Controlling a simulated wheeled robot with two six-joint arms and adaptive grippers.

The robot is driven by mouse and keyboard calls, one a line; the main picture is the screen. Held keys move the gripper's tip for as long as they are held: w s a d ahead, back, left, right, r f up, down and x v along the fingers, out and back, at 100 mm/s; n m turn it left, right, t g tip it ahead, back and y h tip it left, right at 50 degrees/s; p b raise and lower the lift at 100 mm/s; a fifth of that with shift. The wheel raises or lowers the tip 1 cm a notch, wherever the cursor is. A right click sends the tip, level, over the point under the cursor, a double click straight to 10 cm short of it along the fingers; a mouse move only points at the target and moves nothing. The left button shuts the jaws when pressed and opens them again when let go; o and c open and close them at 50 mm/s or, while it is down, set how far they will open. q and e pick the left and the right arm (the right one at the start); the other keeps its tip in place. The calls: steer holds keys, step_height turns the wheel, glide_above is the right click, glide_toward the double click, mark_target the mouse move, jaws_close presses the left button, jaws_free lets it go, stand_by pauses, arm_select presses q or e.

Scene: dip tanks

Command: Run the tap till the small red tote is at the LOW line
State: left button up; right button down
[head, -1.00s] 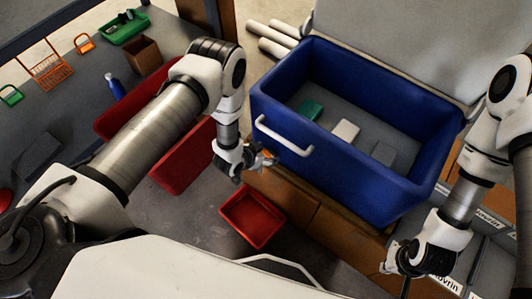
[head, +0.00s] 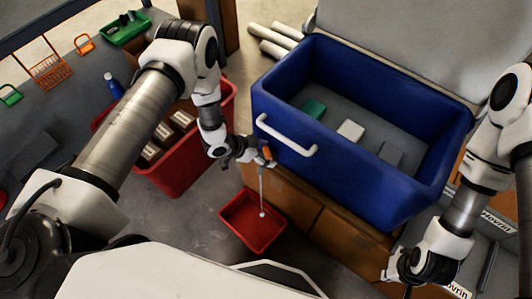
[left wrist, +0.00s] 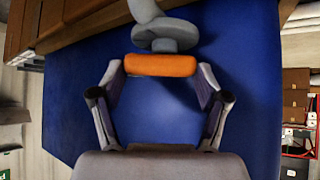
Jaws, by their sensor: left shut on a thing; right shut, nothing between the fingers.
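The small red tote (head: 240,233) stands on the floor below the front of the blue tank (head: 345,195). A thin pale stream (head: 262,190) falls from the tap into it and ends in a white spot inside. The water level and LOW line cannot be made out. The tap's orange handle (head: 267,151) is at the tank's lower front. My left gripper (head: 257,160) is shut on this handle. In the left wrist view the orange handle (left wrist: 160,66) lies between the fingertips, with the grey tap body (left wrist: 165,33) beyond. My right gripper (head: 392,274) is shut and empty at the lower right.
The blue tank has a white handle (head: 285,138) and holds a green, a white and a grey block. A wooden cabinet (head: 340,240) is under it. Floor left of the small tote is clear.

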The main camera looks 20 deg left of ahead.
arm_select(q)
steer(key=shift+f, duration=0.1)
steer(key=o, duration=1.2)
steer(key=shift+c, duration=0.2)
steer(key=v, duration=1.2)
